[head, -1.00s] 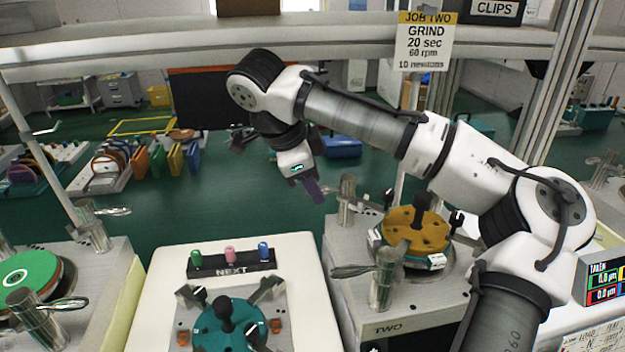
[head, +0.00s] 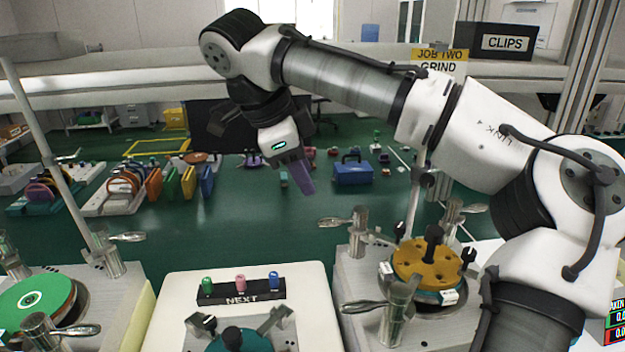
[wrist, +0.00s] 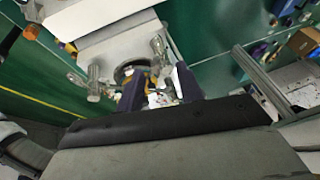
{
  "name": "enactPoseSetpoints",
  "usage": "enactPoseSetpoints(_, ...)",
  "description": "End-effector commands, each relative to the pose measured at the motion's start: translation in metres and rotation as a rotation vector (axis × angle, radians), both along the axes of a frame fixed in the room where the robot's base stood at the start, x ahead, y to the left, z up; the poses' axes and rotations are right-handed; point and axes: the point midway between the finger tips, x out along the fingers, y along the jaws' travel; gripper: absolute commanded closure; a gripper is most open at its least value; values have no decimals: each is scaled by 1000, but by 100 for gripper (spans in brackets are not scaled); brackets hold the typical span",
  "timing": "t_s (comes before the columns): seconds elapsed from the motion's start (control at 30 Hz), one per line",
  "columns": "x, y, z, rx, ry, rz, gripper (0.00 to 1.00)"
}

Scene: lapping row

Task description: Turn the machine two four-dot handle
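Machine two (head: 351,275) stands right of centre in the head view, with an orange disc (head: 418,262) on top. Posts with metal levers stand around it: a front lever (head: 361,307), a back-left lever (head: 336,223) and a back-right lever (head: 474,208). Dot marks are too small to read, so I cannot tell which is the four-dot handle. My gripper (head: 302,178) hangs in the air, left of and above the machine, touching nothing. In the wrist view its dark fingers (wrist: 160,88) stand apart and empty. Beyond them show posts (wrist: 97,82) and a pale machine top.
A white table (head: 183,312) with a "NEXT" peg rack (head: 243,292) stands left of machine two. Another machine with a green disc (head: 35,302) is at far left. A shelf (head: 130,84) crosses behind my arm. An upright pole (head: 413,208) rises behind machine two.

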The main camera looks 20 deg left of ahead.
Motion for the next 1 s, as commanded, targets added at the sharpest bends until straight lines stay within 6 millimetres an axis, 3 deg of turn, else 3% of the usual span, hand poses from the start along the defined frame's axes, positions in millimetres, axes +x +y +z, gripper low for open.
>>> enactPoseSetpoints(0.03,-3,2,14,-1,-1,2,63)
enactPoseSetpoints(0.3,-10,7,29,0,0,2,63)
enactPoseSetpoints(1.0,-11,8,29,0,-1,1,63)
